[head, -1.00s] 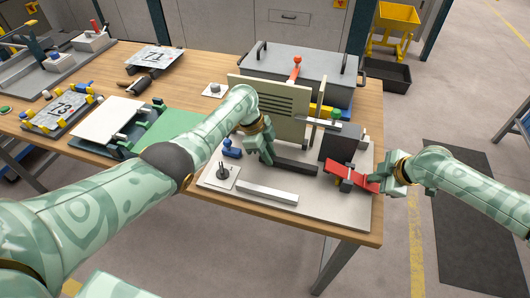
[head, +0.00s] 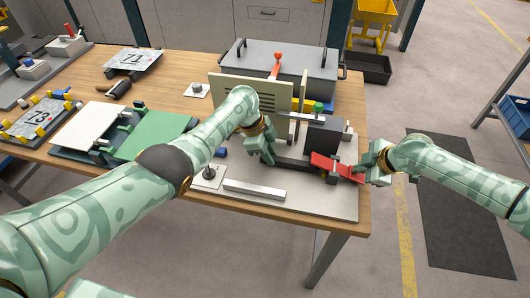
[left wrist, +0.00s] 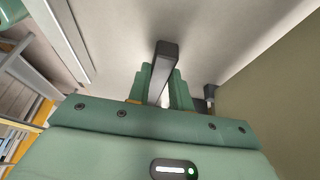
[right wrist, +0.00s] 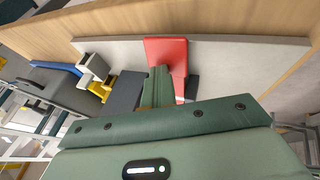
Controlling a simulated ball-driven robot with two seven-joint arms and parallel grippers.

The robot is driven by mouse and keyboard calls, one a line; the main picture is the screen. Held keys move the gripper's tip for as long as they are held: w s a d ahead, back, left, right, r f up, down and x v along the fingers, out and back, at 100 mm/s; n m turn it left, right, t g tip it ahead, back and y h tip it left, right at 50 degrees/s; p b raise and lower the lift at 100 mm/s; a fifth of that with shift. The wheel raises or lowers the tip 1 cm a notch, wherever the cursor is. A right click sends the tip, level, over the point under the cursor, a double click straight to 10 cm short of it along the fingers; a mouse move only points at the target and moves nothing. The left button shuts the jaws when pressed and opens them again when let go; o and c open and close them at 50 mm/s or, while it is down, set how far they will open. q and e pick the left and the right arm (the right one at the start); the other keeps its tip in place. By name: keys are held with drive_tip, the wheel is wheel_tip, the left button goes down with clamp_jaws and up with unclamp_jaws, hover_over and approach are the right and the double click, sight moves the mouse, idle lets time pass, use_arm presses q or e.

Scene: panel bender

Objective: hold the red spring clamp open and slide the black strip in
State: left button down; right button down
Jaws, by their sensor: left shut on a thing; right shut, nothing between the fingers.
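The red spring clamp (head: 343,170) sits at the right side of the pale base plate (head: 300,205), and its red lever shows in the right wrist view (right wrist: 165,50). My left gripper (head: 268,157) is shut on the black strip (head: 293,165). The strip also shows between the fingers in the left wrist view (left wrist: 162,65). Its right end reaches the clamp's left side; I cannot tell whether it is between the jaws. My right gripper (head: 370,170) is shut and empty, with its fingertips at the outer end of the red lever. I cannot tell how far the clamp is open.
A dark block (head: 323,136) stands behind the clamp, and an upright beige slotted panel (head: 225,95) stands behind my left gripper. A silver bar (head: 255,190) lies in front. A small plate with a black knob (head: 209,174) is left of it. A grey lidded box (head: 285,62) is behind.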

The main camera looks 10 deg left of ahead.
use_arm(q)
drive_tip(key=shift+d, duration=0.4)
use_arm(e)
drive_tip(key=shift+f, duration=0.1)
use_arm(q)
drive_tip(key=shift+f, duration=0.15)
drive_tip(key=c, duration=1.2)
unclamp_jaws()
drive_tip(key=shift+r, duration=4)
use_arm(e)
wheel_tip(320, 180, up, 9)
